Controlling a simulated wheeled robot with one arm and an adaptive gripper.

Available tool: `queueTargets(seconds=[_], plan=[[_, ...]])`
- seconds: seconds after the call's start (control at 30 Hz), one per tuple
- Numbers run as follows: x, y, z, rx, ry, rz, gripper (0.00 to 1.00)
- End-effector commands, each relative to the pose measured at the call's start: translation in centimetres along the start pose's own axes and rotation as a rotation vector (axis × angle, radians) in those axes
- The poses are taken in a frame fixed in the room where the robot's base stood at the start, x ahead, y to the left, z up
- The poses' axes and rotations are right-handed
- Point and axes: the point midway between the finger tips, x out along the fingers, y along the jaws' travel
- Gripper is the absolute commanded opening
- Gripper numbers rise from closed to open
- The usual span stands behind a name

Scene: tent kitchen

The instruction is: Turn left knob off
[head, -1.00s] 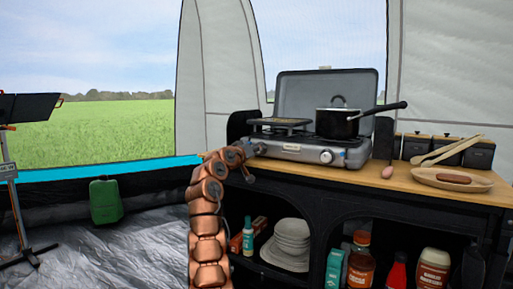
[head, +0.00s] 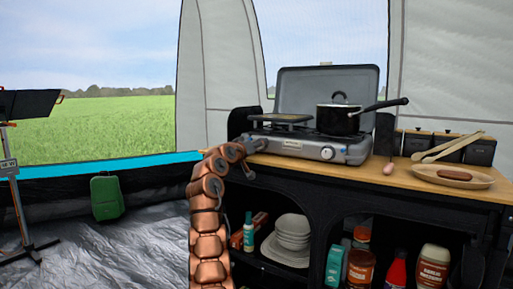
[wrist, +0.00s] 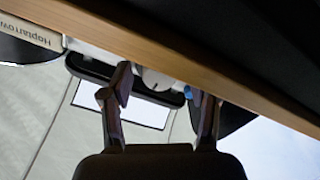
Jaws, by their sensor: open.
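The grey camping stove (head: 290,146) stands on the wooden counter with its lid raised. Its right knob (head: 327,153) shows on the front panel in the head view. The left knob is hidden behind my gripper (head: 258,145) there, which is at the left end of the stove's front. In the wrist view, a pale round knob (wrist: 155,80) shows between the two spread fingers of my gripper (wrist: 160,84). The fingers are open on either side of it. I cannot tell whether they touch it.
A black pot (head: 338,120) sits on the right burner, its handle pointing right. The wooden counter edge (wrist: 150,55) runs close to the fingers in the wrist view. A plate with a sausage (head: 452,178) and wooden utensils (head: 447,148) lie at the right.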

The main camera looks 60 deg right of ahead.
Motion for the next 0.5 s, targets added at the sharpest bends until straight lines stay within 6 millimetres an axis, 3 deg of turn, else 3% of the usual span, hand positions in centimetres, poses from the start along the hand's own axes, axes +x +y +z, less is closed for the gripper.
queueTargets(seconds=[0.27,0.5], plan=[[-0.9,0.0,-0.1,0.002,0.001,0.002,0.61],[-3.0,0.0,-0.1,0.003,0.004,0.000,0.61]])
